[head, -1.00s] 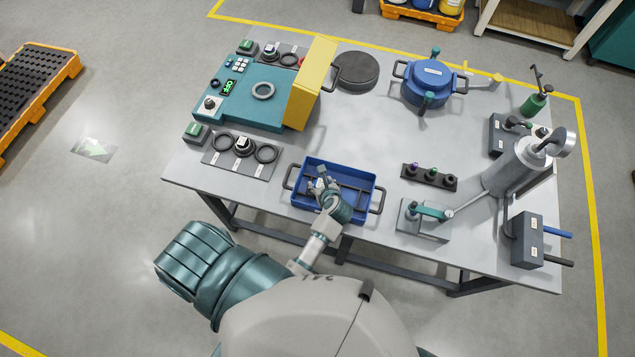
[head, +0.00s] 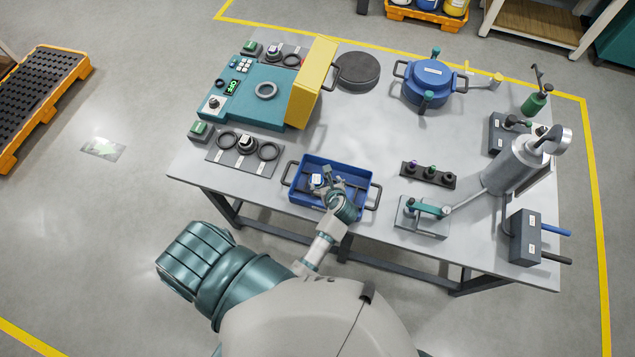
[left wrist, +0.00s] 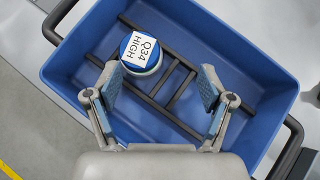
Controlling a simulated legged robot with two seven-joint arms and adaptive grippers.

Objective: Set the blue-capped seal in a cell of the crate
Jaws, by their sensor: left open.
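The blue-capped seal (left wrist: 155,67), with a white label reading Q34 HIGH, stands inside the blue crate (left wrist: 245,120), between two long dark divider bars toward the left in the left wrist view. Its label faces up; whether its base is flat on the crate floor cannot be told. In the head view the seal (head: 317,181) shows in the left part of the crate (head: 300,199). My left gripper (left wrist: 158,82) is open and empty, its fingers apart and clear of the seal. In the head view the left gripper (head: 331,181) is over the crate, right of the seal. My right gripper is not in view.
The crate has handles at both ends. A grey mat (head: 243,168) with dark rings lies to its left, a dark rack (head: 427,175) with small coloured-top pieces to its right. A teal machine (head: 260,104) with a yellow guard stands behind. Table space behind the crate is clear.

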